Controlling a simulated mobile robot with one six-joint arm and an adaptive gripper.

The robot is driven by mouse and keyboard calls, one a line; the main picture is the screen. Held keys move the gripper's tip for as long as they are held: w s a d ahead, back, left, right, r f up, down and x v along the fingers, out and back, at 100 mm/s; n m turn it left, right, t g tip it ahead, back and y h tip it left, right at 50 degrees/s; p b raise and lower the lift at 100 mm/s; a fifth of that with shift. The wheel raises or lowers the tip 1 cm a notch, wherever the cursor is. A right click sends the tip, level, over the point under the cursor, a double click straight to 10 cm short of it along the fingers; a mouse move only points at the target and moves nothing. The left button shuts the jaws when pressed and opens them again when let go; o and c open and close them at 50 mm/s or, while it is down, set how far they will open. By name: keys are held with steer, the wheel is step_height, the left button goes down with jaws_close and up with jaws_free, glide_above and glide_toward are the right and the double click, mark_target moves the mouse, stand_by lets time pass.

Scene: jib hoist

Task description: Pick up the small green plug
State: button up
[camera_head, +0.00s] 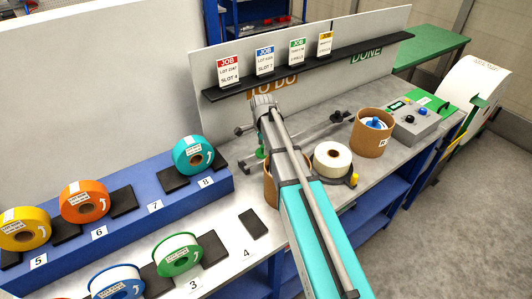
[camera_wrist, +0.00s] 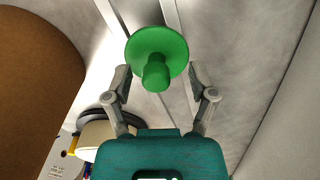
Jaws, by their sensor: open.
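The small green plug (camera_wrist: 157,50) shows in the wrist view as a round green disc with a short stem pointing toward the camera. My gripper (camera_wrist: 158,72) is open, with one grey finger on each side of the plug's stem. I see gaps between the fingers and the stem; the disc lies at or just beyond the fingertips. In the head view my teal and grey arm crosses the bench, and I cannot make out the plug clearly there.
A brown cardboard tub (camera_wrist: 35,80) stands close on the left in the wrist view. In the head view a white roll (camera_head: 332,160), another brown tub (camera_head: 371,135) and a control box (camera_head: 412,122) stand right of my arm. Coloured tape rolls sit left.

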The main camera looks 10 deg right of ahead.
steer(key=c, duration=1)
steer(key=shift+r, duration=0.2)
step_height(320, 180, up, 10)
steer(key=p, duration=1)
steer(key=shift+f, duration=0.2)
steer(key=shift+r, duration=0.1)
